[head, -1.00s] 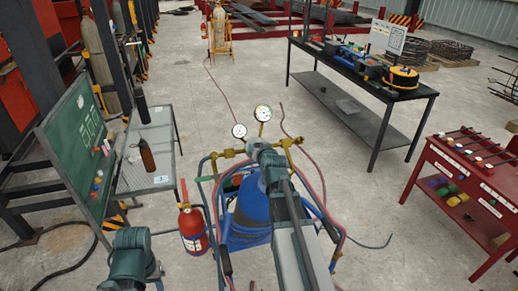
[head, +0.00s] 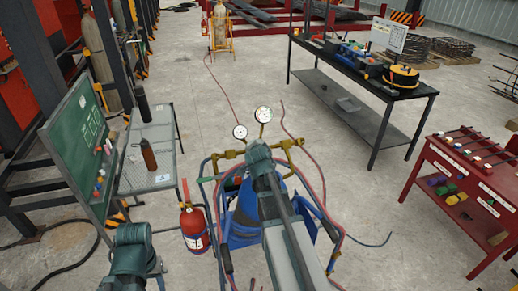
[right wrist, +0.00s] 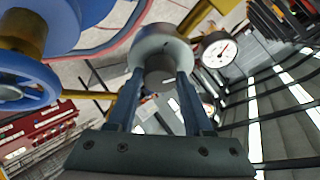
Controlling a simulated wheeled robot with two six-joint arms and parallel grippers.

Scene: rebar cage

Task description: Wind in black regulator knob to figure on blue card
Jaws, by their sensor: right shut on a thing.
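My right gripper (right wrist: 158,82) is shut on a round knob (right wrist: 163,48), dark grey in its shaded centre with a paler rim. In the head view my arm hides the knob. Brass regulator fittings (head: 228,154) carry two white dial gauges, an upper one (head: 263,114) and a lower left one (head: 240,131). One gauge (right wrist: 218,52) with a red needle shows in the right wrist view; its figures are too small to read. A small white-and-blue card (head: 163,178) lies on the grey mesh table; its writing is unreadable. My left gripper is out of sight.
A blue handwheel (right wrist: 25,85) is close left of my right gripper. A red fire extinguisher (head: 193,228), a green board (head: 80,135), a black bench (head: 420,92) and a red cart (head: 470,180) stand around.

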